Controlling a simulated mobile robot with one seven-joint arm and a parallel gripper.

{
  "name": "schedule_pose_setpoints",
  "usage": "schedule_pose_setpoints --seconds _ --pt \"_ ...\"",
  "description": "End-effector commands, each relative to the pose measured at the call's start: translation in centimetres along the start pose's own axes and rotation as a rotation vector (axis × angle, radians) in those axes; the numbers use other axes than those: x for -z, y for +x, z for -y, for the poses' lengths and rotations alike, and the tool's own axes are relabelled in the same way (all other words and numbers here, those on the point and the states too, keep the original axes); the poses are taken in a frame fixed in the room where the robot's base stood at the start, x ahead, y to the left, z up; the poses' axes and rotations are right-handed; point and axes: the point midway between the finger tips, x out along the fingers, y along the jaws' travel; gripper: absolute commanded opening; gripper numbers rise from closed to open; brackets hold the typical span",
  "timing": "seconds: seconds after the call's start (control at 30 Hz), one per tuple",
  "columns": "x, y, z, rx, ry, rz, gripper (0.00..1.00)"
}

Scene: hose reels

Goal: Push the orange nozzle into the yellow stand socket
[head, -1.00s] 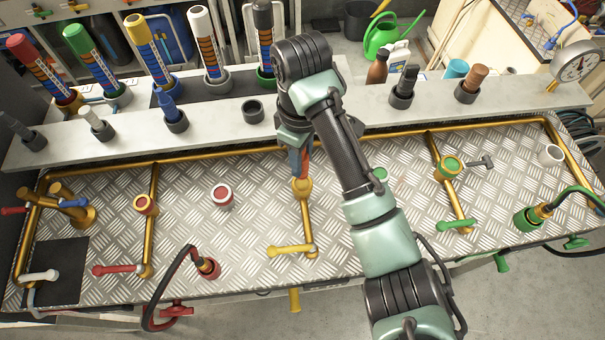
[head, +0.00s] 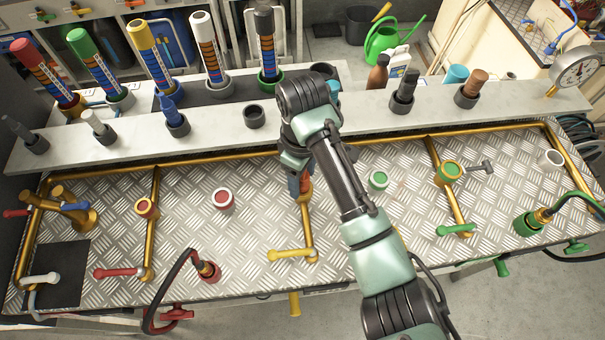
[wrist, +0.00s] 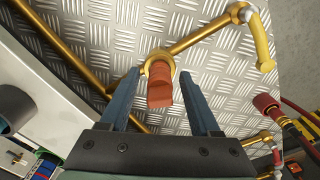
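The orange nozzle (head: 307,184) stands at the yellow stand socket (head: 304,197), a brass-coloured ring on a pipe. In the wrist view the orange nozzle (wrist: 160,88) shows as a stepped cylinder, with the socket ring (wrist: 158,61) around its far end. How deep it sits is hidden. My gripper (head: 299,180) is low over the socket. In the wrist view my gripper (wrist: 160,78) has its two blue fingers on either side of the nozzle, with a visible gap on each side, so it is open and not holding it.
A yellow lever (head: 290,255) is on the same pipe, nearer the front. A red-ringed socket (head: 146,208) and a green-ringed socket (head: 449,172) stand to the sides. A grey shelf (head: 345,105) with upright nozzles runs behind. Bare tread plate (head: 250,235) lies left of the pipe.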

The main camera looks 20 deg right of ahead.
Motion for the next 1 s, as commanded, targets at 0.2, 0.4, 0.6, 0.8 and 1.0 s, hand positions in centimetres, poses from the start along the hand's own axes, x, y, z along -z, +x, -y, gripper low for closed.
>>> schedule_pose_setpoints --seconds 0.2,0.4,0.6,0.8,1.0 --pt "0.0 -0.1 0.0 -0.001 0.0 0.0 0.63" --pt "0.1 -1.9 -0.1 -0.004 0.0 -0.003 0.63" --pt "0.0 -6.8 -0.2 -0.005 -0.001 0.0 0.63" --pt "-0.1 -10.3 -0.2 -0.004 0.001 0.001 0.63" --pt "0.0 -12.2 -0.1 -0.002 0.002 -0.001 0.63"
